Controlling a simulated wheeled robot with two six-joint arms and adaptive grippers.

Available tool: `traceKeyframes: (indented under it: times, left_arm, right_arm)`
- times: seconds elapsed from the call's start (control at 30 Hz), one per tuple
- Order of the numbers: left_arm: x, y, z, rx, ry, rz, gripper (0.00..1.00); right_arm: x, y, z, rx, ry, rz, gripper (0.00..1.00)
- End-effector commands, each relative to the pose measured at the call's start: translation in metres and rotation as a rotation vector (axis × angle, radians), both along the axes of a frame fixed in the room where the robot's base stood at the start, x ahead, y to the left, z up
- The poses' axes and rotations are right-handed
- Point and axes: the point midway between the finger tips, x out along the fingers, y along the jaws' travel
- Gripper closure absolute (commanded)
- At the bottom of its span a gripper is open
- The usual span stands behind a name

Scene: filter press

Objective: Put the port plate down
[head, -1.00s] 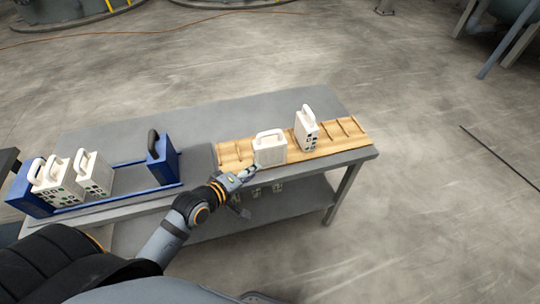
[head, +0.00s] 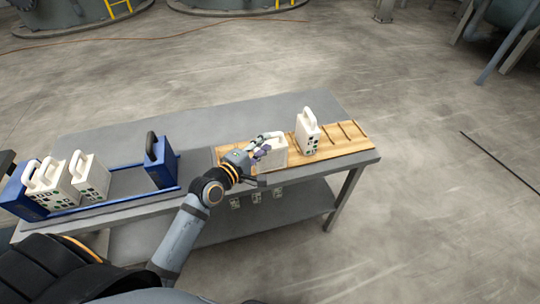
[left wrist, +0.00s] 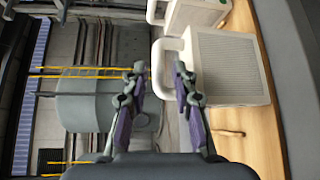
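A white port plate (head: 273,155) with a loop handle stands upright on the slotted wooden rack at the right of the table. My left gripper (head: 264,146) is at this plate's handle and hides part of it. In the left wrist view, the gripper (left wrist: 160,68) has its two fingers apart, with the white handle (left wrist: 158,72) showing between the fingertips. The plate's ribbed face (left wrist: 230,68) is just beyond them. I cannot tell whether a finger touches the handle. My right gripper is not in view.
Another white plate (head: 307,134) stands to the right on the wooden rack (head: 352,143). At the left, a blue press frame (head: 160,172) holds white plates (head: 88,180). The grey table top (head: 235,115) is clear behind them. Small items sit on the lower shelf (head: 290,208).

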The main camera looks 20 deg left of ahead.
Motion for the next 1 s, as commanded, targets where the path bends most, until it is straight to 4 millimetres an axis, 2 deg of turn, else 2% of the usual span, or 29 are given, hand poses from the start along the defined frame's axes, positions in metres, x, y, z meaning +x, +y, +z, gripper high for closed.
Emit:
traceKeyframes:
  times: [0.1,0.23,0.47,0.7,1.0]
  left_arm:
    - [0.023,-0.004,0.000,-0.004,-0.003,0.001,0.73]
    - [0.037,-0.009,-0.003,-0.002,-0.001,0.001,0.73]
    - [0.038,-0.010,-0.004,0.001,-0.001,0.000,0.73]
    - [0.038,-0.010,-0.004,0.001,-0.001,0.000,1.00]
    - [0.038,-0.010,-0.004,0.001,0.000,0.000,1.00]
  right_arm:
    - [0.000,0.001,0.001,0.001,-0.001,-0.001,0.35]
    - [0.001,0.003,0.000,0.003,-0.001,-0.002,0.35]
    - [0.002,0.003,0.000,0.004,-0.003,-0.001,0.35]
    - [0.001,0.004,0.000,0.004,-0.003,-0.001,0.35]
    - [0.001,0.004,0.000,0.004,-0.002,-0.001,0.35]
